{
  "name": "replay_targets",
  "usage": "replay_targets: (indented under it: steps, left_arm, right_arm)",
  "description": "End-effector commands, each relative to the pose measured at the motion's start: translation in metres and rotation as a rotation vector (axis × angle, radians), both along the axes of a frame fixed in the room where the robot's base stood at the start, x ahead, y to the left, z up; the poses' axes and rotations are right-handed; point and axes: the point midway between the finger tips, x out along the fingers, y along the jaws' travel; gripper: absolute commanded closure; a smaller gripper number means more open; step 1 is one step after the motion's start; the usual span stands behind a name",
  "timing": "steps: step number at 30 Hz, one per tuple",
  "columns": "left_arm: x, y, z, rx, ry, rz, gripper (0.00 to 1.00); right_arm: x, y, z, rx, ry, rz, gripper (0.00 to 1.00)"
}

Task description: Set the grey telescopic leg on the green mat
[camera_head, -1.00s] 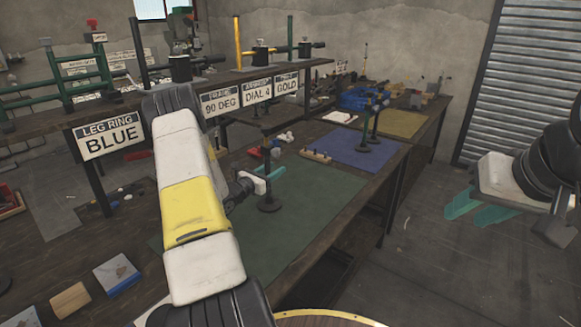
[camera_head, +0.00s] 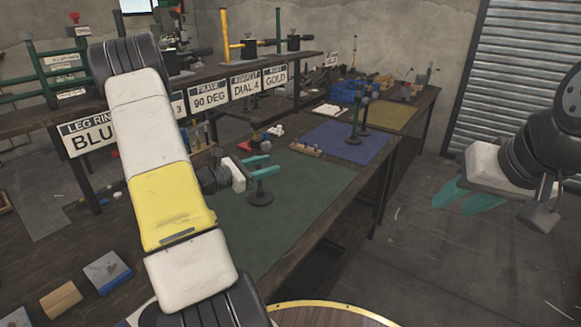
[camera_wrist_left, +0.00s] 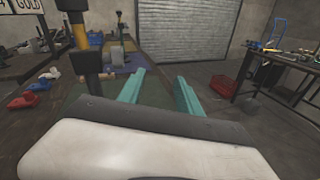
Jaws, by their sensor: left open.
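A dark grey telescopic leg stands upright on its round base (camera_head: 261,198) on the green mat (camera_head: 310,190). My left gripper (camera_head: 261,166) is at the leg, open, its teal fingers pointing right above the base. In the head view the upper part of the leg is hard to make out around the fingers. In the left wrist view the leg (camera_wrist_left: 88,62), dark with a yellowish band, stands left of the open fingers (camera_wrist_left: 160,88), with nothing between them; its base is hidden. My right gripper (camera_head: 468,197) is open and empty over the floor at the right.
Other posts stand on the blue mat (camera_head: 345,146), with a yellow mat (camera_head: 390,116) beyond. A wooden block with pegs (camera_head: 305,149) lies behind the green mat. A shelf with signs (camera_head: 210,97) runs along the back. The green mat's right part is clear.

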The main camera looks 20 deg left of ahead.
Motion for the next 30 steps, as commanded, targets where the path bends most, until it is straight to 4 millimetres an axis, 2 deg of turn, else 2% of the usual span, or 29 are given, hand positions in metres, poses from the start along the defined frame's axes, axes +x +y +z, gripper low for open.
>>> replay_targets:
  steps: [1, 3, 6, 9, 12, 16, 21, 25, 30]
  left_arm:
    - [-0.009, -0.037, 0.028, 0.091, -0.028, -0.120, 0.59]
    - [-0.030, -0.082, 0.052, 0.224, -0.059, -0.283, 0.59]
    - [-0.070, -0.134, 0.077, 0.427, -0.112, -0.498, 0.59]
    - [-0.114, -0.170, 0.094, 0.647, -0.180, -0.693, 0.59]
    - [-0.157, -0.189, 0.104, 0.879, -0.264, -0.861, 0.59]
    - [-0.205, -0.195, 0.115, 1.202, -0.397, -1.038, 0.59]
    - [-0.246, -0.179, 0.130, 1.627, -0.596, -1.176, 0.59]
    - [-0.260, -0.164, 0.144, 1.887, -0.726, -1.207, 0.59]
    - [-0.266, -0.153, 0.157, 2.069, -0.815, -1.208, 0.59]
  right_arm:
    - [0.000, 0.000, 0.000, 0.000, 0.000, 0.000, 0.64]
    - [0.000, 0.000, 0.000, 0.000, 0.000, 0.000, 0.64]
    - [0.000, 0.000, 0.000, 0.000, 0.000, 0.000, 0.64]
    - [0.000, 0.000, 0.000, 0.000, 0.000, 0.000, 0.64]
    - [0.000, 0.000, 0.000, 0.000, 0.000, 0.000, 0.64]
    - [0.000, 0.000, 0.000, 0.000, 0.000, 0.000, 0.64]
    - [0.000, 0.000, 0.000, 0.000, 0.000, 0.000, 0.64]
    - [0.000, 0.000, 0.000, 0.000, 0.000, 0.000, 0.64]
    - [0.000, 0.000, 0.000, 0.000, 0.000, 0.000, 0.64]
